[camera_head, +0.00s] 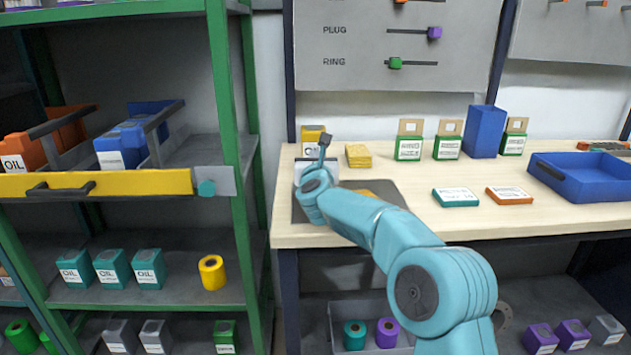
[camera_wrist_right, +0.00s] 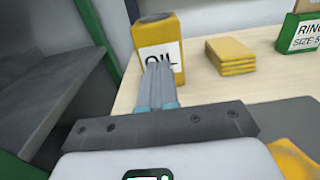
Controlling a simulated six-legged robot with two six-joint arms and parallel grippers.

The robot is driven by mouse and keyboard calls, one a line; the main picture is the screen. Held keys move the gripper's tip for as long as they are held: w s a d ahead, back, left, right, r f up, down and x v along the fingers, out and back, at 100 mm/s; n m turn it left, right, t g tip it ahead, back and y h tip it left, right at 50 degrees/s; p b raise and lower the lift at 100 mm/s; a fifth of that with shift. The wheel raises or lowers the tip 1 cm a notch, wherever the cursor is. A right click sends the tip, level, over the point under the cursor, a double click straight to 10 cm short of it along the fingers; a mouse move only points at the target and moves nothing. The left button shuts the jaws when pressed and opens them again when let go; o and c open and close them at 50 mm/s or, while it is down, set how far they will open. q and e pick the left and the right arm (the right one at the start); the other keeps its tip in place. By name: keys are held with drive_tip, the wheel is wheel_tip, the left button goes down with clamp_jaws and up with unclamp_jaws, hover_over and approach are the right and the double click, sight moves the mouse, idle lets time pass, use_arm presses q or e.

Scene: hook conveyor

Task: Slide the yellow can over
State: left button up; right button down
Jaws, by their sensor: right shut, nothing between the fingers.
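The yellow can (camera_head: 312,138), with a white OIL label, stands upright at the left end of the wooden workbench, near its back. It also shows in the right wrist view (camera_wrist_right: 160,38), where my shut fingers overlap its lower front. My right gripper (camera_head: 314,163) is just in front of the can, pointing at it. I cannot tell whether the fingertips touch the can. The can's lower part is partly hidden by the gripper. My left gripper is not in view.
A yellow stack (camera_head: 358,155) lies right of the can, then green boxes (camera_head: 409,148) and a blue bin (camera_head: 486,131). A grey mat (camera_head: 385,188) lies under my arm. A green-framed shelf (camera_head: 229,110) stands left, across a gap from the bench.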

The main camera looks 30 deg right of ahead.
drive_tip(key=b+v, duration=0.1)
drive_tip(key=v, duration=0.7)
drive_tip(key=shift+s+a+r+b, duration=0.2)
drive_tip(key=shift+s+r+b, duration=0.1)
drive_tip(key=shift+b, duration=0.1)
drive_tip(key=shift+s+a+f, duration=0.1)
drive_tip(key=shift+s+a, duration=0.15)
drive_tip(key=shift+s, duration=0.15)
